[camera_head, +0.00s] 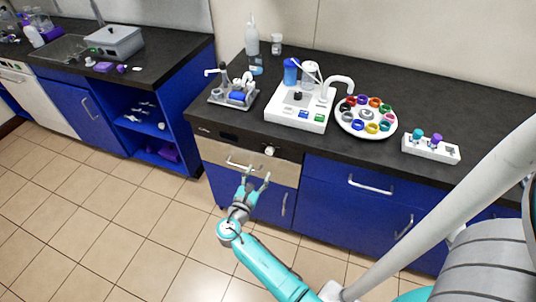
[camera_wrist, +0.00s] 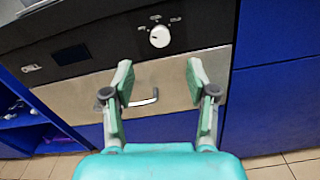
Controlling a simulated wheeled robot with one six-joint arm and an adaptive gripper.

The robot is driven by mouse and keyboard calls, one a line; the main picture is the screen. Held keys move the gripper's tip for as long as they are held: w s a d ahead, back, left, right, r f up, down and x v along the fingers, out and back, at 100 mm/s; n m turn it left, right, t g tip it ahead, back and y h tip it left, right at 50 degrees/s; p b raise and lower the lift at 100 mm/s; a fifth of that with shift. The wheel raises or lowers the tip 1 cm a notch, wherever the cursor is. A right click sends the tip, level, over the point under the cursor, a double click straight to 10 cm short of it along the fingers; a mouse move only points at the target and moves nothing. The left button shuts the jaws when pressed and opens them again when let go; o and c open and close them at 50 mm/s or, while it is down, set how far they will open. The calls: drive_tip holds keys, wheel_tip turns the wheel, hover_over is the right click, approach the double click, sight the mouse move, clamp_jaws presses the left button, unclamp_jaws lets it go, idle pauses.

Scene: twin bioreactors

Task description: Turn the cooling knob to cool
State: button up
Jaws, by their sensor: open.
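The cooling knob (camera_wrist: 160,36) is a round white dial on a dark control panel, with small labels around its top; a mark on it is too small to read surely. In the head view the knob (camera_head: 270,151) is at the right of the panel, under the counter edge. My gripper (camera_wrist: 158,75) is open and empty, its two fingers spread below and in front of the knob, apart from it. In the head view my gripper (camera_head: 256,178) is in front of the metal drawer front, lower than the knob and a little to its left.
A metal drawer front (camera_head: 222,158) with a bar handle (camera_head: 241,164) lies below the panel. A dark display (camera_wrist: 71,54) sits left of the knob. The counter above holds a white device (camera_head: 298,118) and a round tray (camera_head: 366,133) of coloured rings. Tiled floor is clear at left.

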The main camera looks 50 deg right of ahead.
sight(269, 152)
drive_tip(key=x, duration=1)
drive_tip(key=shift+d+f, duration=0.1)
drive_tip(key=shift+d, duration=0.1)
clamp_jaws()
